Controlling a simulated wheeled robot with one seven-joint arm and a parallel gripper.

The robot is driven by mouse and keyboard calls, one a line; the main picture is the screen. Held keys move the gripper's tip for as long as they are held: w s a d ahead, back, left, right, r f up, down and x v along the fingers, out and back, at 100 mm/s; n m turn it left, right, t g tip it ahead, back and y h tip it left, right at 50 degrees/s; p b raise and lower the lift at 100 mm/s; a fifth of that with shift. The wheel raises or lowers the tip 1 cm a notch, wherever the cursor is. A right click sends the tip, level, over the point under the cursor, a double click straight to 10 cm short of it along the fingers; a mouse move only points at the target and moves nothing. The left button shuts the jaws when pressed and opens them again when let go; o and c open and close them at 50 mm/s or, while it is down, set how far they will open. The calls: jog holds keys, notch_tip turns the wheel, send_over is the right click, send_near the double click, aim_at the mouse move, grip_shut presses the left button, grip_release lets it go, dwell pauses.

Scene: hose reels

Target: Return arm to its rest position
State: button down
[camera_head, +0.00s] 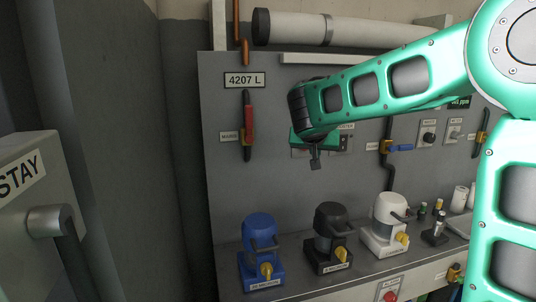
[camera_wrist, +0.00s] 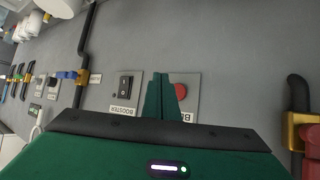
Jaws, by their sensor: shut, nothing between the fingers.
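My green arm (camera_head: 385,85) reaches from the right side of the head view across the front of the grey panel. My gripper (camera_head: 315,162) hangs at its end, in front of the middle of the panel. In the wrist view the two green fingers of my gripper (camera_wrist: 161,78) are together, with nothing between them. The fingers partly cover the plate with the red button (camera_wrist: 181,91), beside the black booster switch (camera_wrist: 124,86). I cannot tell whether the fingertips touch the panel.
A blue unit (camera_head: 261,240), a black unit (camera_head: 331,228) and a white unit (camera_head: 389,215) stand on the shelf below. A red-handled valve (camera_head: 248,122) is left of my gripper. A white pipe (camera_head: 380,32) runs above. A grey box marked STAY (camera_head: 30,230) stands at far left.

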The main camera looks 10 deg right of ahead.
jog(key=s+d+f+g+y, duration=0.15)
jog(key=s+d+f, duration=0.3)
jog(key=s, duration=0.55)
jog(key=s+d+f+g+h, duration=0.1)
jog(key=s+d+f+g, duration=0.25)
jog(key=s+d, duration=0.45)
jog(key=s+a+f+g+y, duration=0.1)
jog(key=s+f, duration=0.2)
jog(key=s, duration=0.6)
jog(key=s+a+f+g+y, duration=0.2)
jog(key=s, duration=0.7)
jog(key=s+a+f+g+y, duration=0.1)
jog(key=s+a+f+y, duration=0.1)
jog(key=s, duration=0.7)
jog(key=shift+f+m, duration=0.4)
jog(key=shift+f, duration=0.45)
jog(key=shift+w+f+g, duration=0.25)
jog(key=shift+w+g, duration=0.05)
jog(key=shift+w, duration=0.25)
